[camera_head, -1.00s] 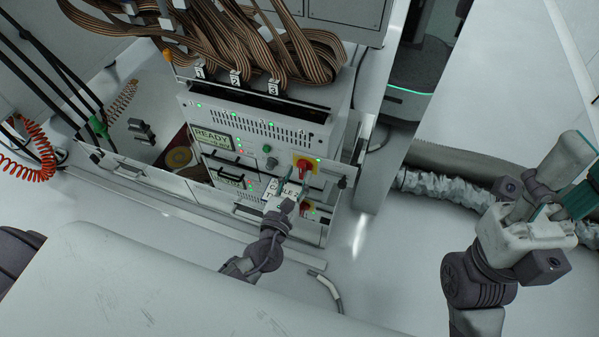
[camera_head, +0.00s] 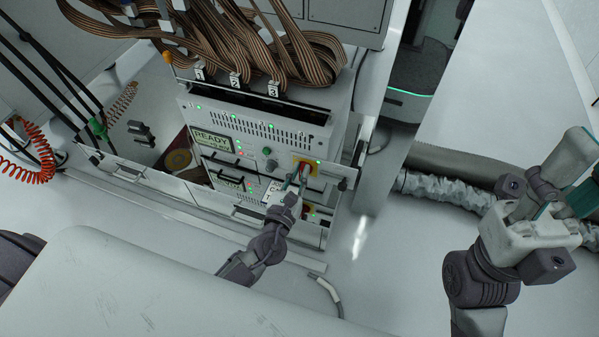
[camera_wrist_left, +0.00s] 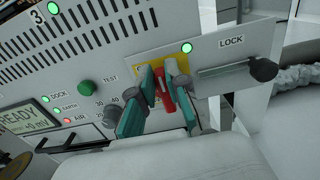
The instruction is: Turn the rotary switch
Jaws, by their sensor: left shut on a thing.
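The rotary switch has a red handle on a yellow plate (camera_head: 313,162) at the right of the rack's front panel. In the left wrist view the red handle (camera_wrist_left: 163,90) stands between the teal finger pads, before the yellow plate (camera_wrist_left: 147,72). My left gripper (camera_head: 297,177) reaches up to the switch from below and is shut on the red handle. The fingers hide part of the handle and its scale. My right gripper (camera_head: 577,178) is at the far right, well away from the panel, its fingers apart and empty.
A LOCK plate (camera_wrist_left: 235,72) with a dark knob (camera_wrist_left: 263,69) lies right of the switch. A green TEST button (camera_wrist_left: 87,87) and a READY display (camera_wrist_left: 25,117) lie left. Brown ribbon cables (camera_head: 210,40) hang above the rack. A loose cable end (camera_head: 325,287) lies on the floor.

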